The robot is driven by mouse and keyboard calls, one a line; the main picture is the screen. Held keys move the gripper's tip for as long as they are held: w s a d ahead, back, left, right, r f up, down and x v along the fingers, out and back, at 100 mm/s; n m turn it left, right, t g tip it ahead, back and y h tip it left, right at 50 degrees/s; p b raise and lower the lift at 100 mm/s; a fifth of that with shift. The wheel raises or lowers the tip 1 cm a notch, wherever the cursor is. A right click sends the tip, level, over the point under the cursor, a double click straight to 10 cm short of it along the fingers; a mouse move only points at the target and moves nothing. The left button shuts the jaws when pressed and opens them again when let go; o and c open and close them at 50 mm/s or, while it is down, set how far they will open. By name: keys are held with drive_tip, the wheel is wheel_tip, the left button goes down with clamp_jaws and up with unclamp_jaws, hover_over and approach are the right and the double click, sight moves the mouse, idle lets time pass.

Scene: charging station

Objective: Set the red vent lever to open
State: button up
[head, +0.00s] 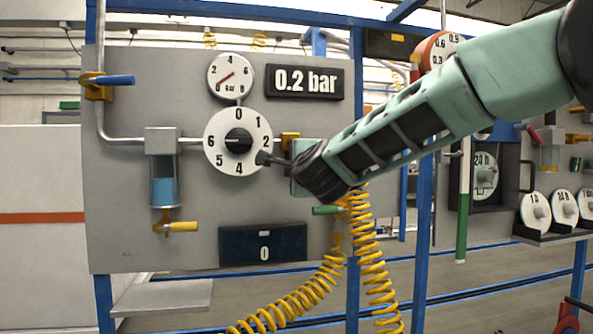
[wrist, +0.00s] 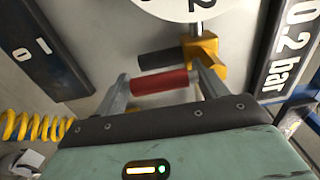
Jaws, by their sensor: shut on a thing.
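The red vent lever (wrist: 160,82) shows in the wrist view as a red grip lying across between my two fingers, beside its yellow valve body (wrist: 203,50). My gripper (wrist: 163,84) is shut on the red lever, with a finger at each end of the grip. In the head view my gripper (head: 268,158) is at the panel, just right of the numbered dial, and the yellow valve body (head: 290,141) shows just above it. The red grip is hidden there behind my gripper. A dark bar shape beside the grip in the wrist view may be its shadow.
The dial (head: 237,141) is close left of my gripper. A display (head: 304,81) reads 0.2 bar. A green-handled lever (head: 327,210) and yellow coiled hoses (head: 372,265) are below my gripper. A blue lever (head: 115,81) and yellow lever (head: 182,227) are farther left.

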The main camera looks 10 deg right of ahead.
drive_tip(key=o, duration=1.3)
drive_tip(key=s+b, duration=0.1)
drive_tip(key=s, duration=1.6)
drive_tip(key=shift+s, duration=0.2)
